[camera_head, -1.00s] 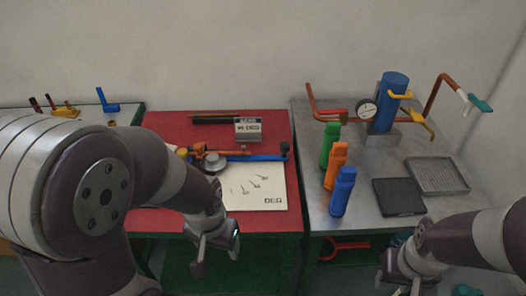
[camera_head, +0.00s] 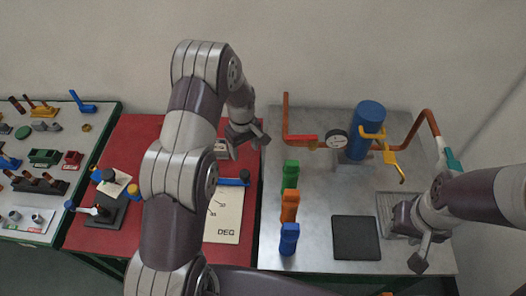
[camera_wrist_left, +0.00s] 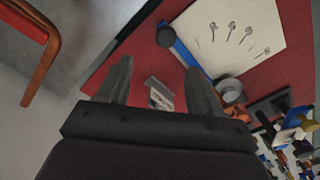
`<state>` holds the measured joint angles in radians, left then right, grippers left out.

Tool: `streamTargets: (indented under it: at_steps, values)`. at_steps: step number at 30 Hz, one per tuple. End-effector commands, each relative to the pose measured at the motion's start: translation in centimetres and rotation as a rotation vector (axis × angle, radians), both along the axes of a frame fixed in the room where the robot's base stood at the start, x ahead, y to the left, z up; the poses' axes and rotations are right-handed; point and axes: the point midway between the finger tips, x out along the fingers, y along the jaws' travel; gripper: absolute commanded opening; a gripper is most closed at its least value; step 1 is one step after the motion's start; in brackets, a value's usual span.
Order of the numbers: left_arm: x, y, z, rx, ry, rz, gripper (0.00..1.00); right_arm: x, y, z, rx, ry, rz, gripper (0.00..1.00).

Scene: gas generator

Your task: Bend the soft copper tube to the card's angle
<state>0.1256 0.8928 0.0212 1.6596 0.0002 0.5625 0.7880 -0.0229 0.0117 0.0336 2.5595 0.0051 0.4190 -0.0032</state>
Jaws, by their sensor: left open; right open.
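My left gripper (camera_head: 247,137) is open and empty over the back right of the red mat (camera_head: 135,150). In the left wrist view its fingers (camera_wrist_left: 158,90) frame a small grey block with a white printed face (camera_wrist_left: 160,97), apart from it; the block (camera_head: 221,149) is partly hidden in the head view. A bender with a blue bar (camera_wrist_left: 184,50) and grey round disc (camera_wrist_left: 237,83) shows, with an orange part (camera_wrist_left: 232,97) beside it. I cannot single out the soft copper tube. A white sheet with drawings and "DEG" (camera_head: 228,218) lies in front. My right gripper (camera_head: 425,255) is open, apart from these.
On the right steel table stand green (camera_head: 290,175), orange (camera_head: 289,206) and blue (camera_head: 288,240) upright items, a black pad (camera_head: 356,238) and a blue cylinder (camera_head: 365,130) with gauge and copper pipes. The left table (camera_head: 15,225) holds many small parts. My left arm hides the mat's middle.

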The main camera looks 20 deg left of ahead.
Motion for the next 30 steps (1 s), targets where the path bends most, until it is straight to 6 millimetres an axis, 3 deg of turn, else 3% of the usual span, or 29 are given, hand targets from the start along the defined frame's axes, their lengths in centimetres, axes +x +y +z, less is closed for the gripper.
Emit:
streamTargets:
  at_steps: [6, 10, 22, 30]
  values:
    - [0.0, 0.0, 0.0, 0.001, 0.006, 0.119, 0.65, 0.0, 0.0, 0.0, 0.000, 0.000, 0.000, 0.43]
    - [-0.1, 0.0, -1.0, 0.001, 0.008, 0.129, 0.65, 0.0, 0.0, 0.6, 0.000, 0.000, 0.000, 0.43]
    - [-0.3, 0.0, -9.2, 0.001, 0.009, 0.126, 0.65, 0.0, 0.0, 3.5, 0.000, -0.001, 0.000, 0.43]
    - [-0.2, 0.1, -12.2, 0.002, 0.005, 0.126, 0.65, 0.0, 0.0, 4.2, 0.000, 0.000, 0.000, 0.43]
